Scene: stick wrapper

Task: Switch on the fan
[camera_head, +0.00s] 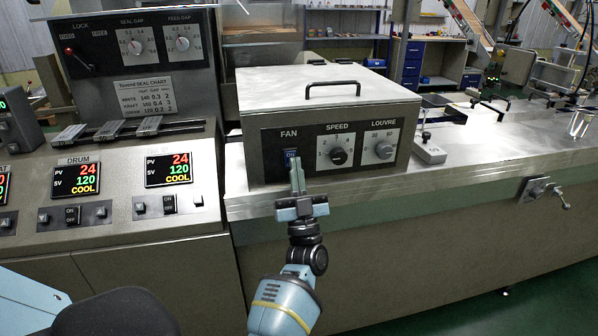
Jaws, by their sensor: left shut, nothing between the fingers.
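My right gripper is not in view.
The SPEED knob (339,156) and LOUVRE knob (384,150) are right of the switch on the same panel. A control console (130,222) with DRUM displays and small black switches stands at the left. The metal bench (480,150) extends right, with a small grey box (430,153) on it.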

